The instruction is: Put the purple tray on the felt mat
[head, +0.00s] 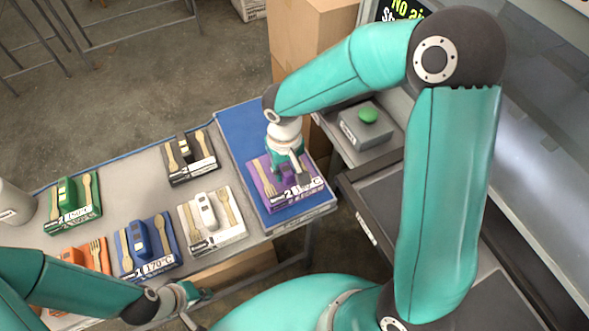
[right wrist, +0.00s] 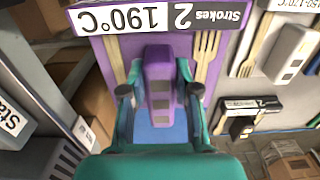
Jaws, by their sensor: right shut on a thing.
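The purple tray (head: 262,189), with wooden cutlery and a "2 Strokes 190°C" label, is over the blue felt mat (head: 240,127) at the right end of the table. Mat shows around it; whether it touches the mat is unclear. My right gripper (head: 287,167) is shut on the tray's raised purple grip from above. In the right wrist view, the fingers (right wrist: 160,95) flank the grip of the purple tray (right wrist: 118,62), and blue mat (right wrist: 160,134) shows beneath. My left gripper (head: 198,308) is open and empty at the table's near edge.
Green (head: 88,217), black (head: 191,174), white (head: 224,236), blue (head: 127,262) and orange (head: 91,270) trays sit on the grey table left of the mat. A grey box with a green button (head: 368,115) stands right of the mat. Cardboard boxes (head: 300,40) are behind.

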